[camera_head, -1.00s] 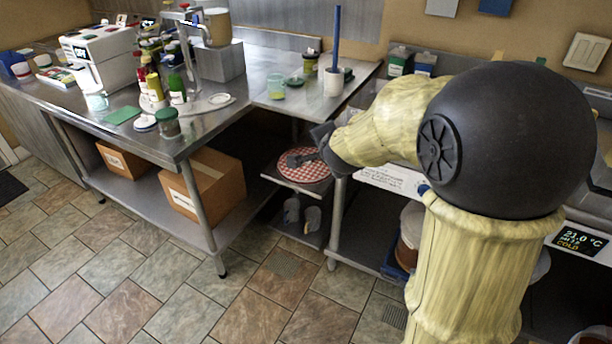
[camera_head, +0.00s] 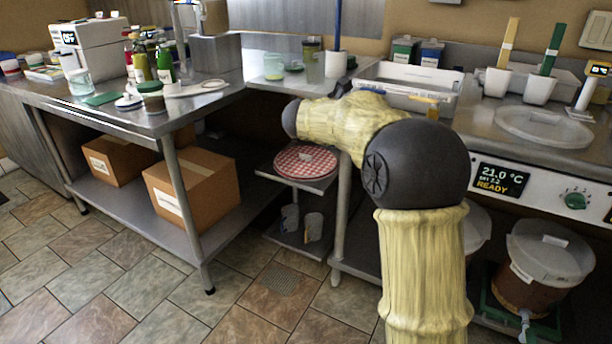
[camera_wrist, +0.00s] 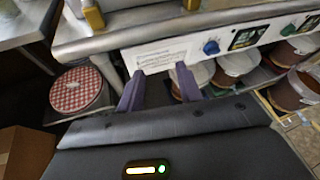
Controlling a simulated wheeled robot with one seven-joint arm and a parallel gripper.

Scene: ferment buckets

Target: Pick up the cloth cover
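The cloth cover is a round red-and-white checked cloth (camera_head: 305,161) lying flat on a low shelf between the two counters. It also shows at the left of the wrist view (camera_wrist: 77,90), with a small pale patch on top. My gripper (camera_wrist: 158,86) is open and empty, its two fingers wide apart in front of the counter's white front panel. The cloth lies to the left of the fingers, clear of them. In the head view my arm bends above and right of the cloth, and the fingers cannot be made out there.
A steel counter edge (camera_wrist: 150,42) runs close beyond the fingers. A white tray (camera_head: 410,88) sits on the counter. Lidded buckets (camera_head: 545,262) stand below at right. Cardboard boxes (camera_head: 190,190) fill the left table's shelf. The tiled floor in front is clear.

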